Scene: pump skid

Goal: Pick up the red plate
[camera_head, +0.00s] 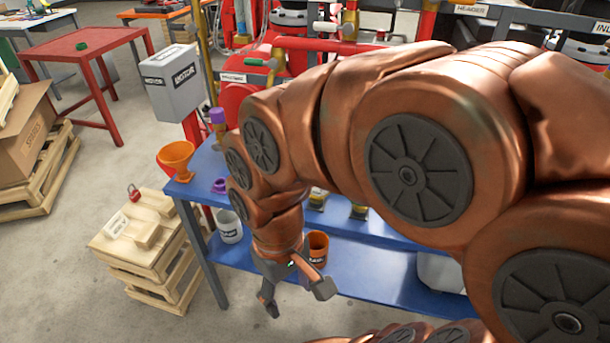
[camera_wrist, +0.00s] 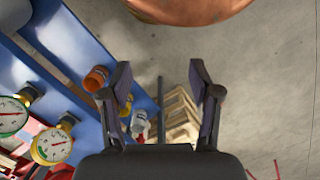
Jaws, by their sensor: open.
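I cannot make out a red plate in either view; my arm hides much of the blue bench in the head view. My gripper (camera_head: 297,296) hangs in front of the bench's lower shelf, pointing down. In the wrist view my gripper (camera_wrist: 160,82) has its two fingers spread wide with nothing held between them. Bare floor and part of a wooden pallet stack show beyond the fingers.
The blue bench (camera_head: 185,188) bears an orange funnel (camera_head: 176,158). An orange cup (camera_head: 317,247) is on its lower shelf. A pallet stack (camera_head: 125,255) with a red padlock (camera_head: 133,192) stands left. Pressure gauges (camera_wrist: 52,147) show in the wrist view. Floor at front left is clear.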

